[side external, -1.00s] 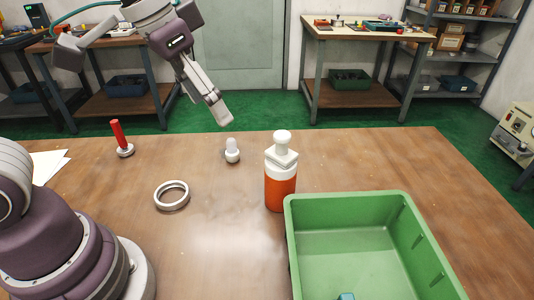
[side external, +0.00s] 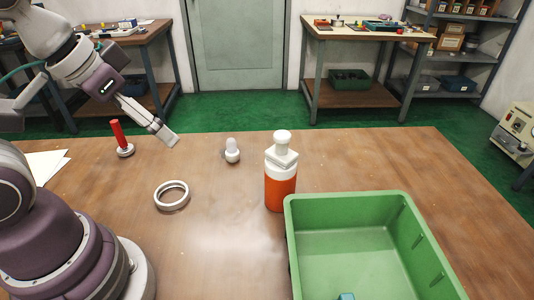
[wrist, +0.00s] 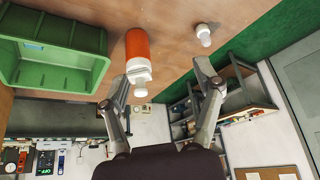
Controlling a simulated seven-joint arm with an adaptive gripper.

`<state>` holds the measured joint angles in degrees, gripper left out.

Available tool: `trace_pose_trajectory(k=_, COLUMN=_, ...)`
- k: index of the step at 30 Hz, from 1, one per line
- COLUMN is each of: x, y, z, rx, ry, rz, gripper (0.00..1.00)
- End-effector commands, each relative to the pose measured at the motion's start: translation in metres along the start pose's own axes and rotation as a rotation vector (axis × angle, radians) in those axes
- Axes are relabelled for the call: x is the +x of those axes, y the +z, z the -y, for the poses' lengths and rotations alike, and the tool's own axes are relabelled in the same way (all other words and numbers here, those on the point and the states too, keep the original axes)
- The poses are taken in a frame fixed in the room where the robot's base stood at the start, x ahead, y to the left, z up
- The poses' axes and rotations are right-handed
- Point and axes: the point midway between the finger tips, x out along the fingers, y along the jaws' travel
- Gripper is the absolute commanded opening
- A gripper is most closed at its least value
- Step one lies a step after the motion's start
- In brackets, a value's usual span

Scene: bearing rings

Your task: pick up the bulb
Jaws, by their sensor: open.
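The white bulb (side external: 232,152) stands upright on the wooden table, left of the orange and white bottle. It also shows near the upper right of the wrist view (wrist: 203,34). My gripper (side external: 170,138) is in the air to the left of the bulb, apart from it. In the wrist view my gripper (wrist: 164,78) has its two fingers spread wide with nothing held between them. The bulb lies beyond the right finger there.
The orange and white bottle (side external: 280,187) stands right of the bulb. A green bin (side external: 365,205) with a small teal thing (side external: 347,296) is at front right. A metal ring (side external: 172,195) and a red-handled tool (side external: 119,138) are at left. Table between ring and bottle is clear.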

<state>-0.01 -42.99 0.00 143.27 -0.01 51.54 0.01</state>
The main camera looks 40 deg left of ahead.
Motion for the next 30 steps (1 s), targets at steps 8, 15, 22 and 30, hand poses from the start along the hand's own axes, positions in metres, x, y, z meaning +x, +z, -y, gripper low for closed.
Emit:
trace_pose_trajectory(k=8, x=0.0, y=0.0, z=0.0, rx=0.0, ry=0.0, rz=0.0, gripper=0.66)
trace_pose_trajectory(k=15, x=0.0, y=0.0, z=0.0, rx=0.0, ry=0.0, rz=0.0, gripper=0.57)
trace_pose_trajectory(k=22, x=0.001, y=-0.005, z=0.001, rx=-0.023, ry=-0.005, rz=0.008, gripper=0.57)
trace_pose_trajectory(k=30, x=0.055, y=-0.08, z=0.03, rx=-0.392, ry=-0.141, rz=0.086, gripper=0.57)
